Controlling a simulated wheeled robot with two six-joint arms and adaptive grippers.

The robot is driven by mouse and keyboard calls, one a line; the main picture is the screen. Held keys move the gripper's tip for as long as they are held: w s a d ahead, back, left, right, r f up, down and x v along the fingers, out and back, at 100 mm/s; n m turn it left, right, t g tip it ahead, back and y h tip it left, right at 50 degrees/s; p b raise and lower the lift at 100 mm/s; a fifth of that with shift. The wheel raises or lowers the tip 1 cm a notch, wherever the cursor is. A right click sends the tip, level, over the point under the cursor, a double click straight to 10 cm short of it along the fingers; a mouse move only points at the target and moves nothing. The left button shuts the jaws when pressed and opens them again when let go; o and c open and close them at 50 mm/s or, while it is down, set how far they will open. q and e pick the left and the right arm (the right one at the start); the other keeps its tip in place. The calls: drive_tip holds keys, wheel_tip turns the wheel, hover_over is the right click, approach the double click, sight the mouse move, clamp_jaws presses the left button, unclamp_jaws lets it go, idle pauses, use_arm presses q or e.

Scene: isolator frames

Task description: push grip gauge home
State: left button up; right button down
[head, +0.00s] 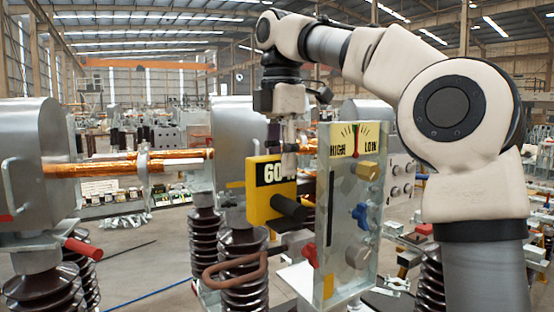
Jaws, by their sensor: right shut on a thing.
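The grip gauge is a yellow block with a black plate marked "60" (271,207), in the middle of the head view. A black cylindrical handle (288,208) sticks out of its face. My right gripper (289,150) comes down from above, its fingers narrow and close together at the block's top edge, shut on it. The exact contact is too small to see. The block stands just left of a pale upright panel (340,215) with a HIGH–LOW dial. Whether they touch, I cannot tell. My left gripper is not in view.
The panel carries yellow, blue and red knobs. A copper-coloured bar (105,169) runs from a grey housing (25,150) at left toward the block. Brown ribbed insulators (205,250) stand below. Open floor (150,265) lies at lower left.

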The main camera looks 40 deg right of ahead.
drive_tip(key=shift+s+d, duration=0.1)
drive_tip(key=shift+d, duration=0.25)
drive_tip(key=c, duration=0.7)
unclamp_jaws()
drive_tip(key=shift+s, duration=0.1)
